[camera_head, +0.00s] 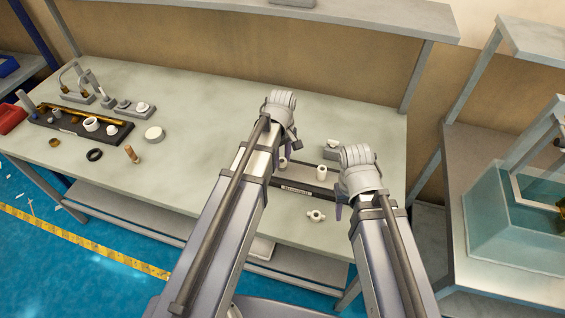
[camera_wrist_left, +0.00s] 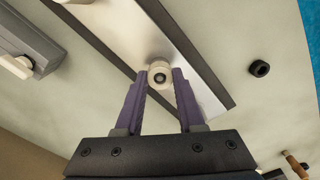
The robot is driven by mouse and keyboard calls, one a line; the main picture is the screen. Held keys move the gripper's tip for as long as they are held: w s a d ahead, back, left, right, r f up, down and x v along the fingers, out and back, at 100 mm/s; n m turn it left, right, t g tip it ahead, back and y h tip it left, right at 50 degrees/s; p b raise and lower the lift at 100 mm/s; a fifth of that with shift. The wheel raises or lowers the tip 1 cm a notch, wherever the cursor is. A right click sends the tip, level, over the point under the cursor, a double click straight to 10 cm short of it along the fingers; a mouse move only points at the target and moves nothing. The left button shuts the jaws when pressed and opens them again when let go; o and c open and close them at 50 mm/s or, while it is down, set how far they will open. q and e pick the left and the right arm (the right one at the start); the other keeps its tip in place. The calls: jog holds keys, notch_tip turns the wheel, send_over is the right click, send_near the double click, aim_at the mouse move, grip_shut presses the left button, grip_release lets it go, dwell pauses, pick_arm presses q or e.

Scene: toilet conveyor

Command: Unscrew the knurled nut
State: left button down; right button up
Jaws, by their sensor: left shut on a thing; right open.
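My left gripper (camera_wrist_left: 160,82) is shut on a small white round piece, which looks like the knurled nut (camera_wrist_left: 159,74), with a dark centre. Its purple fingers press on both sides of it, over a silver plate with dark edges (camera_wrist_left: 195,70). In the head view my left gripper (camera_head: 287,152) is over the dark-edged fixture (camera_head: 293,189), largely hidden by its own wrist. A white cylinder (camera_head: 283,163) shows just below its fingers. My right gripper (camera_head: 338,211) is open, low at the fixture's right end. The nut's knurling and thread are too small to make out.
Another white cylinder (camera_head: 321,172) stands on the fixture. A dark tray with several parts (camera_head: 75,125), a black ring (camera_head: 95,155) and a brown-handled piece (camera_head: 131,154) are at left. The table's middle is clear.

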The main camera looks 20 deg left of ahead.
pick_arm(q)
jog(key=n, duration=0.5)
dwell(0.4)
jog(key=n, duration=0.5)
jog(key=c, duration=0.8)
grip_release()
jog(key=shift+c, duration=0.2)
jog(key=shift+r, duration=0.1)
pick_arm(e)
jog(key=shift+r, duration=0.1)
